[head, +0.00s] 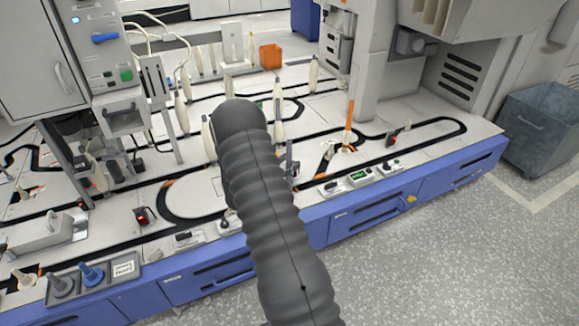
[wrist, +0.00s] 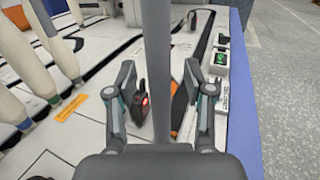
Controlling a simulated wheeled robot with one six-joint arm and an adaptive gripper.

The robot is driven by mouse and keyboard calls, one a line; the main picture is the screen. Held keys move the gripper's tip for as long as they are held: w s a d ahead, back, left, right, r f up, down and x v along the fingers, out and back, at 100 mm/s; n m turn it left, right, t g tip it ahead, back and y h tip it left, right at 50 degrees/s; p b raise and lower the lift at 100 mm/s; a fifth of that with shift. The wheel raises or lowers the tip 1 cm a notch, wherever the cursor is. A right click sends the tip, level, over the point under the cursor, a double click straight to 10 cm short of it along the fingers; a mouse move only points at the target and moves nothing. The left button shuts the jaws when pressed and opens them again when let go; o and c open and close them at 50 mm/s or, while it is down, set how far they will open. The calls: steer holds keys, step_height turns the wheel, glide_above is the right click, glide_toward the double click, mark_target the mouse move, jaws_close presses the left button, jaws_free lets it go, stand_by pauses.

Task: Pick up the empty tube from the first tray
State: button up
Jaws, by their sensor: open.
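In the head view a slim orange tube (head: 349,118) stands upright on a small pale base (head: 345,149), right of my arm. It looks bare, without yarn. My arm hides most of my gripper in that view. In the wrist view my gripper (wrist: 162,100) is open, one finger on each side. A grey upright bar (wrist: 157,60) crosses the middle of that view; I cannot tell whether it is a tube or part of me. An orange piece (wrist: 179,104) shows partly behind it. I cannot tell which holder is the first tray.
Several pale yarn bobbins (wrist: 55,45) stand left of my gripper. A dark device with a red light (wrist: 139,102) is close to the left finger. Control boxes (head: 362,177) line the front edge. A grey bin (head: 543,125) stands at the right, beyond open floor.

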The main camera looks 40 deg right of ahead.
steer(key=shift+d, duration=0.3)
jaws_close()
